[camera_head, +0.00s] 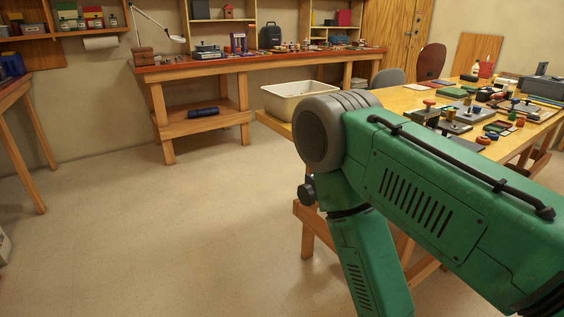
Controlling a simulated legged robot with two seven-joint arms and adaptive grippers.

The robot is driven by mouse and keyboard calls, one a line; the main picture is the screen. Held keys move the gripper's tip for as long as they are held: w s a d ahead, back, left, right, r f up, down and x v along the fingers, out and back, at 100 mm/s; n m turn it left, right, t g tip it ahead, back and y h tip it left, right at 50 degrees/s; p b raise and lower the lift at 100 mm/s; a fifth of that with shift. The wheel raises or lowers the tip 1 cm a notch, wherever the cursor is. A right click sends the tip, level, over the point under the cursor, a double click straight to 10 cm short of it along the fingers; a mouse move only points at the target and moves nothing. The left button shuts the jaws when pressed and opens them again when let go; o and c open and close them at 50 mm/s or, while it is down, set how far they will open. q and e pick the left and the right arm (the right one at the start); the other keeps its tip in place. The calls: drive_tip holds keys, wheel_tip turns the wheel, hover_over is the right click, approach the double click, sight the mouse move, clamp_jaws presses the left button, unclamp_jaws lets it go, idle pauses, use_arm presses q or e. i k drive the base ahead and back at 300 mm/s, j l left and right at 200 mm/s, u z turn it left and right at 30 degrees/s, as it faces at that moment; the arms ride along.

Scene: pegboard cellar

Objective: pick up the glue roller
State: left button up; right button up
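I cannot single out a glue roller; the many small items on the tables are too small to tell apart. Neither of my grippers is in view. My green arm comes in from the right, bends at a grey elbow joint and runs down out of the bottom of the picture. It hides part of the wooden table (405,98) on the right and some of what lies on it.
A long workbench (222,67) with tools stands at the back wall; a dark blue cylinder (203,112) lies on its lower shelf. Another table (15,88) is at the left edge. The floor at centre left is clear.

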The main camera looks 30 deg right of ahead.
sight(499, 82)
drive_tip(key=z, duration=1.25)
